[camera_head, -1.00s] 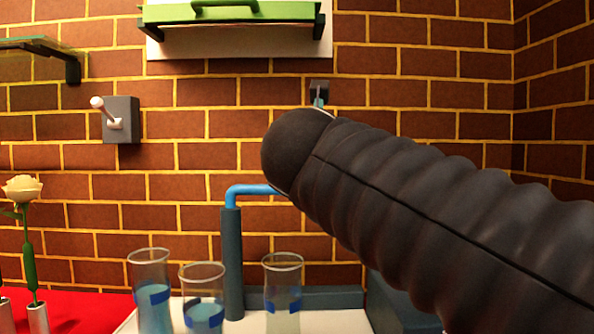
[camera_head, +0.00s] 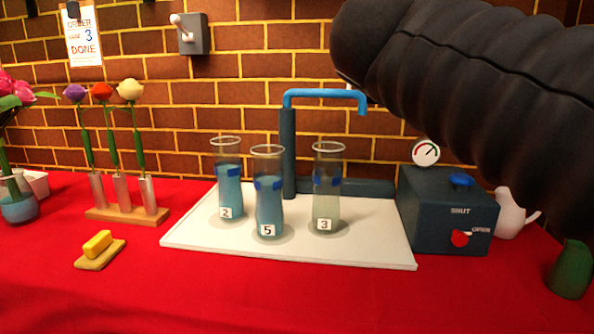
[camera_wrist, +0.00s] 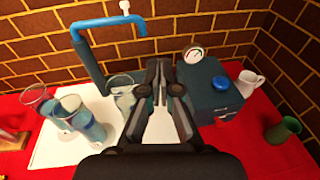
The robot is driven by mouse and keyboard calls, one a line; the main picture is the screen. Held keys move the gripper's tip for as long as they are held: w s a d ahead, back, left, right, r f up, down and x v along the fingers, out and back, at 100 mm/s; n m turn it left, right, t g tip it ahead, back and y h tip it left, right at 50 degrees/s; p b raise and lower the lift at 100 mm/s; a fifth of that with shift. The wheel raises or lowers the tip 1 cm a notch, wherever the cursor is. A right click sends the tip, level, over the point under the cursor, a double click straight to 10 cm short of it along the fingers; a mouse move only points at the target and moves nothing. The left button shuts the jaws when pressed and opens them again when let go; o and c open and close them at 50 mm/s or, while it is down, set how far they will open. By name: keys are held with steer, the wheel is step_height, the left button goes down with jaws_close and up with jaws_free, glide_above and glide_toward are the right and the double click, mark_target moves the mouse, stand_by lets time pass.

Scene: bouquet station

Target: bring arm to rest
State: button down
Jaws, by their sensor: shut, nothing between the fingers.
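My gripper (camera_wrist: 163,85) shows in the wrist view, shut and empty, in the air above the right part of the white board. In the wrist view its fingers partly cover the vase marked 3 (camera_wrist: 122,95). In the head view my dark ribbed arm crosses the upper right, and the gripper itself is out of that frame. Three glass vases stand on the white board (camera_head: 370,247): number 2 (camera_head: 229,190), number 5 (camera_head: 268,205) and number 3 (camera_head: 326,200). Numbers 2 and 5 hold blue liquid; number 3 holds pale liquid.
A blue tap (camera_head: 325,94) stands behind the vases. A dark control box (camera_head: 445,215) with gauge and red knob is to their right, near a white jug (camera_head: 512,215) and a green cup (camera_head: 570,270). A flower rack (camera_head: 115,214) and yellow sponge (camera_head: 97,245) are left.

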steer(key=s+d+f+m+g+y, duration=0.1)
steer(key=s+f+m, duration=0.3)
steer(key=f+m, duration=0.4)
steer(key=s+d+f+m+g+y, duration=0.1)
steer(key=s+f+m+g, duration=0.3)
steer(key=f+m, duration=0.4)
steer(key=s+d+f+m+g+y, duration=0.1)
steer(key=s+f+m, duration=0.5)
steer(key=f, duration=1.1)
steer(key=shift+d+f+m+g, duration=0.1)
steer(key=shift+d+m+g, duration=0.25)
steer(key=shift+m+g, duration=0.35)
steer(key=shift+d+f+m+g, duration=0.1)
steer(key=shift+d+m+g, duration=0.35)
steer(key=shift+m, duration=0.45)
steer(key=s+a+f+m+g+y, duration=0.1)
steer(key=s+f+m, duration=0.4)
steer(key=f+m, duration=0.2)
steer(key=shift+a+f+g+y, duration=0.15)
steer(key=shift+a+g+y, duration=0.2)
steer(key=shift+a+y, duration=0.05)
steer(key=c, duration=1.9)
jaws_free()
